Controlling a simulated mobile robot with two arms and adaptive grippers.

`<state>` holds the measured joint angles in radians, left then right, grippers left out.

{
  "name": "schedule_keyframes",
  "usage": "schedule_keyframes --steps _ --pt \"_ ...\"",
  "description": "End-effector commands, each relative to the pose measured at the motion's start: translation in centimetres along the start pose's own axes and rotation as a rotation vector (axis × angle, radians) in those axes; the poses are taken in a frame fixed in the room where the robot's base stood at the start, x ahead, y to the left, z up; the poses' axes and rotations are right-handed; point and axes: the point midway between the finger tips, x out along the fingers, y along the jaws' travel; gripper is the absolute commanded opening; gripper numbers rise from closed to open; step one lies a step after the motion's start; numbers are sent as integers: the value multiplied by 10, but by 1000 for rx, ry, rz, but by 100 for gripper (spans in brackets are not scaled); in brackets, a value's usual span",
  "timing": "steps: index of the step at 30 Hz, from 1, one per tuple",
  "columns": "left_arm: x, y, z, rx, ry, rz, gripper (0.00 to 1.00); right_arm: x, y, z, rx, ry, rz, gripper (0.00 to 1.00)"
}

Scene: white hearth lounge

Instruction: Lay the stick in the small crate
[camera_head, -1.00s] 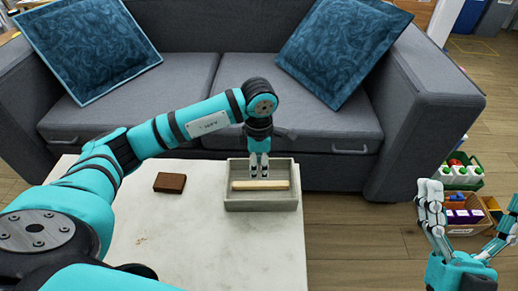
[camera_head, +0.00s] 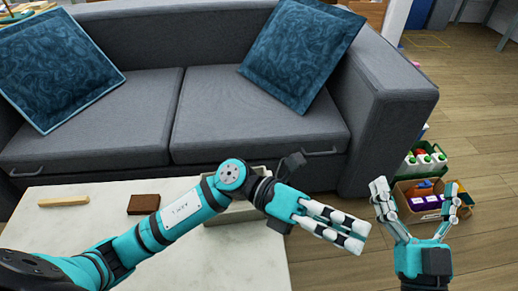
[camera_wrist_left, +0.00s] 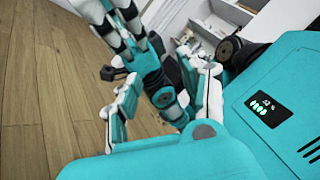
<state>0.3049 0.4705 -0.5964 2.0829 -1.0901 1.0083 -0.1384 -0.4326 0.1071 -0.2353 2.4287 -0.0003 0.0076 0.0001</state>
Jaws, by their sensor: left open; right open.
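A pale wooden stick (camera_head: 63,201) lies flat on the white table at the left in the head view. The small grey crate (camera_head: 238,214) stands near the table's right end, largely covered by my left arm. My right gripper (camera_head: 417,192) is wide open and empty, further right above the floor.
A brown block (camera_head: 143,204) lies on the white table (camera_head: 235,265) between the stick and the crate. A grey sofa (camera_head: 255,115) stands behind the table. A cardboard box (camera_head: 420,211) and a green crate of bottles (camera_head: 422,162) stand on the floor at right.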

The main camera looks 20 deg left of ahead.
Motion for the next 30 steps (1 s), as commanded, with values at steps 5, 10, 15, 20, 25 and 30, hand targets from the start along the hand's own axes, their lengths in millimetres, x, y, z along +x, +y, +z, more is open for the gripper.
schedule_keyframes --steps 5,10,15,20,25,30 --pt "-41 -73 67 -433 -594 -470 44 0 0 0 0 1 0 98" --pt "-129 -59 89 -883 -1038 -793 44 0 0 0 1 1 0 98" --pt "-175 -27 72 -1185 -1263 -964 44 0 0 0 1 1 0 98" --pt "-186 -17 63 -1282 -1320 -1014 44 0 0 0 1 1 0 98" --pt "-186 -16 63 -1285 -1320 -1013 44 0 0 0 0 1 0 98" --pt "-186 -16 63 -1283 -1319 -1012 44 0 0 0 0 0 0 98"
